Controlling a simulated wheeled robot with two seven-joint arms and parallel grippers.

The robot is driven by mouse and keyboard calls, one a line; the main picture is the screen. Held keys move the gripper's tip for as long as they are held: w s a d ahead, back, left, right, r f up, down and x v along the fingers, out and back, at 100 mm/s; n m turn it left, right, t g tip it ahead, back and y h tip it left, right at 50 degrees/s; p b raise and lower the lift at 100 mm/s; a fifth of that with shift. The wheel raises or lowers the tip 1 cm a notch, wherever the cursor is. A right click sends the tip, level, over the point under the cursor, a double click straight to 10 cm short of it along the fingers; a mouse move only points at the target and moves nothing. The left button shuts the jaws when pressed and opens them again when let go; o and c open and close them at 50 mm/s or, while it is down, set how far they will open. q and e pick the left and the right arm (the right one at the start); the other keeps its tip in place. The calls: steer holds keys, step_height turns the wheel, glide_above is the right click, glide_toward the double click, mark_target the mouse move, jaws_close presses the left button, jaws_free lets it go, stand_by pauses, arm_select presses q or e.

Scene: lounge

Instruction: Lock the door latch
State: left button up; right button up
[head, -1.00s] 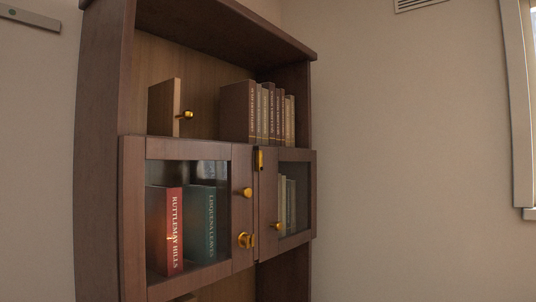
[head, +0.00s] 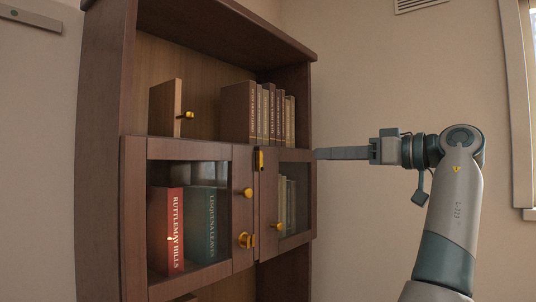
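A dark wood cabinet has two glazed doors, a left door (head: 190,150) and a right door (head: 268,205). A brass fitting (head: 246,240) sits low on the left door's inner edge, and another brass fitting (head: 259,160) sits high at the right door's inner edge. I cannot tell which is the latch or its setting. Round brass knobs show on the left door (head: 247,192) and right door (head: 277,227).
The open shelf above the doors holds several upright books (head: 252,112) and a wooden block with a brass knob (head: 165,108). Books (head: 166,228) stand behind the left glass. The wall right of the cabinet is bare up to a window frame (head: 517,110).

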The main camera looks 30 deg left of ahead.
arm_select(q)
steer(key=shift+s+r, duration=0.25)
steer(key=shift+r, duration=0.1)
steer(key=p, duration=0.2)
glide_toward(262, 153)
steer(key=a+p, duration=0.1)
steer(key=a, duration=0.1)
steer(key=a+p, duration=0.1)
steer(key=a, duration=0.3)
steer(key=shift+w+a+r+p, duration=0.1)
steer(key=shift+w+a+p, duration=0.1)
steer(key=shift+w+p, duration=0.15)
steer(key=shift+a, duration=0.85)
arm_select(e)
steer(key=shift+g, duration=0.4)
steer(key=r, duration=0.1)
steer(key=s+r, duration=0.1)
steer(key=r, duration=0.1)
steer(key=s+r, duration=0.1)
steer(key=shift+s+d+r, duration=0.1)
steer(key=shift+d+r, duration=0.2)
steer(key=shift+d, duration=0.05)
